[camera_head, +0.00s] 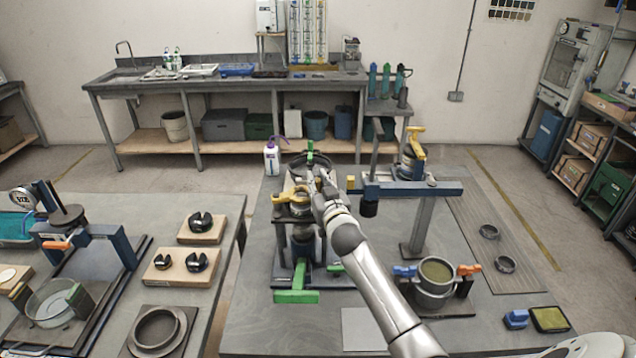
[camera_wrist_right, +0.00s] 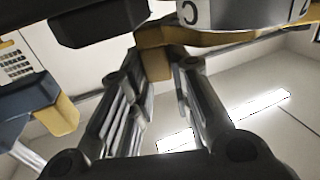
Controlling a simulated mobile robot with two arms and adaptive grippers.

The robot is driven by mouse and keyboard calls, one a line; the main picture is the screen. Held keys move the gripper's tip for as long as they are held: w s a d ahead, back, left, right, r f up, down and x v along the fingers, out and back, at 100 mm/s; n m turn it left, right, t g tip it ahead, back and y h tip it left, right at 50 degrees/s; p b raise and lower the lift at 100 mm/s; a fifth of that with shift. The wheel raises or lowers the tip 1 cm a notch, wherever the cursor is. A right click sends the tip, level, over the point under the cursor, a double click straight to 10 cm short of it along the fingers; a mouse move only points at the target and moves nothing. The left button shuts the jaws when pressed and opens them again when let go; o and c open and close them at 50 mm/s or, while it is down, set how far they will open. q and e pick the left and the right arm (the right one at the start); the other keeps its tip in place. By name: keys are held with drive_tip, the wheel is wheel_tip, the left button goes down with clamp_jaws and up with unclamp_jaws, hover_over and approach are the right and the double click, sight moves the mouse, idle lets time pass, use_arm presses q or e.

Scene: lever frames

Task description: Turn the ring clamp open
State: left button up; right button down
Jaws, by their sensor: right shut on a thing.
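The ring clamp (camera_head: 291,194) is a yellow ring around the upper part of the upright device at the middle of the bench. In the right wrist view its yellow band (camera_wrist_right: 225,42) curves around a grey, lettered body, and a yellow tab projects down between my fingers. My right gripper (camera_head: 312,181) reaches the clamp from the front right. In the wrist view my right gripper (camera_wrist_right: 157,62) is shut on that tab, one finger on each side. The fingertips partly hide the ring in the head view. My left gripper is not in view.
Green levers (camera_head: 297,296) stick out at the device's base. A pot (camera_head: 436,280) with blue and orange handles is nearer. A white bottle (camera_head: 271,158) stands behind left.

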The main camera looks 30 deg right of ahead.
drive_tip(key=c, duration=1.3)
unclamp_jaws()
drive_tip(key=shift+f, duration=0.15)
drive_tip(key=shift+s, duration=0.15)
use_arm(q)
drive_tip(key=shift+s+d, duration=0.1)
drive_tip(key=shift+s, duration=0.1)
use_arm(e)
drive_tip(key=v, duration=1.1)
drive_tip(key=shift+s+a, duration=0.15)
drive_tip(key=shift+s, duration=0.2)
drive_tip(key=shift+c, duration=0.6)
